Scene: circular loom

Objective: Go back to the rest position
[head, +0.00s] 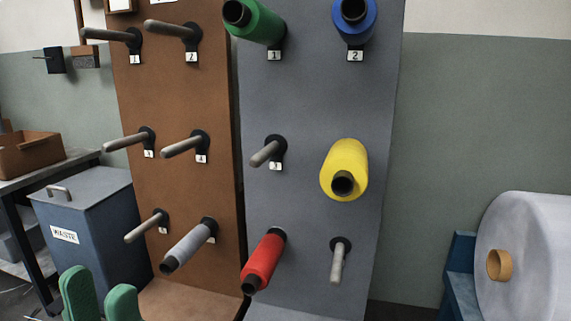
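My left gripper (101,298) shows at the bottom left edge, with two green fingertips apart and nothing visible between them. It is in front of the waste bin and the brown panel's foot. My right gripper is not in view. A grey board (310,105) carries a green spool (258,22), a blue spool (354,14), a yellow spool (345,168) and a red spool (263,262) on its pegs. A brown board (180,100) beside it holds a thin grey spool (189,246) on its lower right peg; its other visible pegs are bare.
A blue-grey waste bin (95,225) stands at the left, next to a table with a cardboard box (28,154). A large white roll (530,255) sits on a blue stand (459,275) at the right. The wall between board and roll is clear.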

